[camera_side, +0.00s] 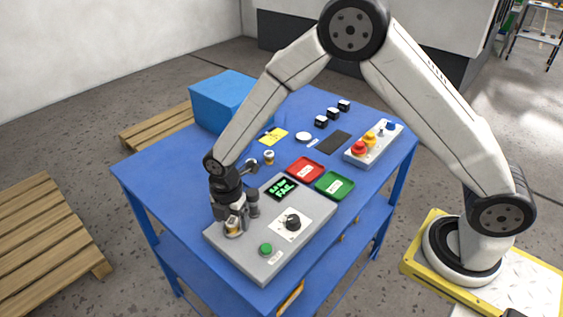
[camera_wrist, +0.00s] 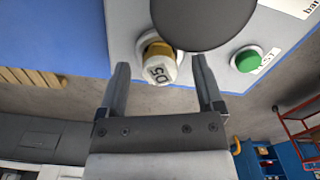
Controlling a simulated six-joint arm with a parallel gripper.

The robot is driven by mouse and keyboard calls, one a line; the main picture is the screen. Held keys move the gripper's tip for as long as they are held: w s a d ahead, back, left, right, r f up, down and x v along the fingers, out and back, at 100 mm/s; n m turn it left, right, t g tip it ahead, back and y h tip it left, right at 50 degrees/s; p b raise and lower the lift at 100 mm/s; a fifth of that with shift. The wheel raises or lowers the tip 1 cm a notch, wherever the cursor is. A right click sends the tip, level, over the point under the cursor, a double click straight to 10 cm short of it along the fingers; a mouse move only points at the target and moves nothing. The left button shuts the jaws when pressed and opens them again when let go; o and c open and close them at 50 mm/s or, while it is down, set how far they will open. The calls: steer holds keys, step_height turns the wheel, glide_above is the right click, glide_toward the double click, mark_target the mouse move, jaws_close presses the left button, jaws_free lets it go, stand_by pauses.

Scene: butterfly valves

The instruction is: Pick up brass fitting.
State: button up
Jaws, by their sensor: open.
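A brass fitting (camera_side: 232,229) with a white end marked with dark characters sits at the left corner of the grey test panel (camera_side: 232,253). It also shows in the wrist view (camera_wrist: 158,66), seated in a round socket. My gripper (camera_side: 233,222) points down over it. In the wrist view my gripper (camera_wrist: 146,68) is open, with one finger on each side of the fitting. I cannot tell whether either finger touches it. A second small brass and white piece (camera_side: 268,157) stands on the blue table behind the panel.
A dark grey round part (camera_wrist: 205,18) stands close beside the fitting. The panel carries a green button (camera_side: 266,249), a black knob (camera_side: 292,222) and a lit display (camera_side: 283,188). A red tray (camera_side: 305,169) and a green tray (camera_side: 334,184) lie behind it. A blue box (camera_side: 228,98) stands at the back.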

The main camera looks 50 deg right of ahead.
stand_by(0.4)
jaws_close()
steer(key=shift+r, duration=0.15)
steer(key=shift+r, duration=0.9)
steer(key=s+d+r, duration=0.4)
steer(key=s+r, duration=0.7)
steer(key=s, duration=0.2)
steer(key=shift+s, duration=0.25)
